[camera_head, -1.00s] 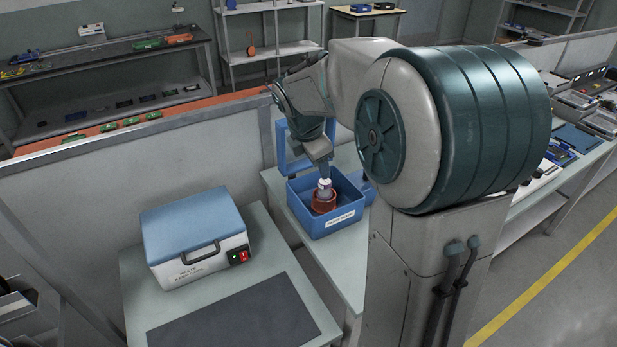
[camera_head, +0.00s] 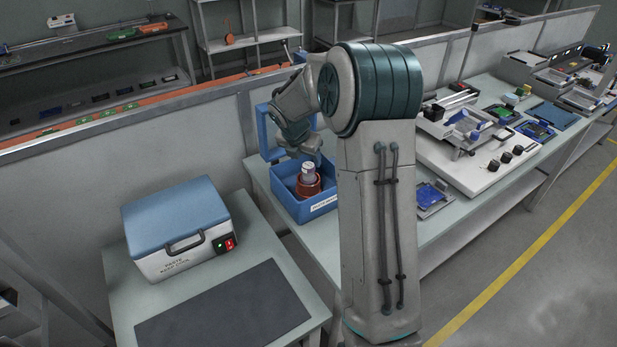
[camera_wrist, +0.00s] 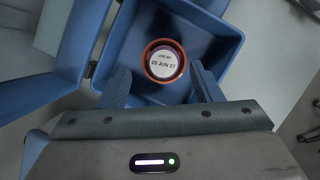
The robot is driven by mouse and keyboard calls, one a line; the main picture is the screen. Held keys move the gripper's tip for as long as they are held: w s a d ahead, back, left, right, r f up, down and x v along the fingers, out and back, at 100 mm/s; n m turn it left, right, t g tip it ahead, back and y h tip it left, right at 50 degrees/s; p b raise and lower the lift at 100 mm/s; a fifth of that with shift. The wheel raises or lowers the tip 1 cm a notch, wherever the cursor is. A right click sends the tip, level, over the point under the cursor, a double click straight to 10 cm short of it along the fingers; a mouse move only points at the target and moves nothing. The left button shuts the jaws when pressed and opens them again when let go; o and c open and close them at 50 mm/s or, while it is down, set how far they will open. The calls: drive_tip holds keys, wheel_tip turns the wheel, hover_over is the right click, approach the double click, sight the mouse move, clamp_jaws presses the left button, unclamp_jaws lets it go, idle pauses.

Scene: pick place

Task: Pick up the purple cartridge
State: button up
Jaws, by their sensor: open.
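The cartridge (camera_head: 308,170) stands upright in a red-brown round holder (camera_head: 308,188) inside an open blue box (camera_head: 318,208). In the wrist view its white top (camera_wrist: 164,64) reads "USE BY 25 JUN 27", with a thin purplish edge, and the holder's rim (camera_wrist: 149,76) rings it. My gripper (camera_wrist: 160,72) is open, with one finger on each side of the cartridge in that view and nothing between them. In the head view my gripper (camera_head: 312,156) is just above the cartridge; the exact gap cannot be told.
The box's raised lid (camera_head: 264,135) stands behind it on the left. A white cooler with a blue lid (camera_head: 178,225) sits on the nearer table beside a dark mat (camera_head: 225,315). A grey partition (camera_head: 120,170) runs behind. Equipment (camera_head: 460,130) fills the bench at right.

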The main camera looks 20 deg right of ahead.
sight(308, 165)
drive_tip(key=shift+s+p+x, duration=0.15)
drive_tip(key=shift+p+x, duration=0.05)
drive_tip(key=shift+x, duration=1.15)
drive_tip(key=shift+s+p+x, duration=0.15)
drive_tip(key=shift+s+x, duration=0.05)
drive_tip(key=shift+x, duration=1.1)
drive_tip(key=c, duration=1.3)
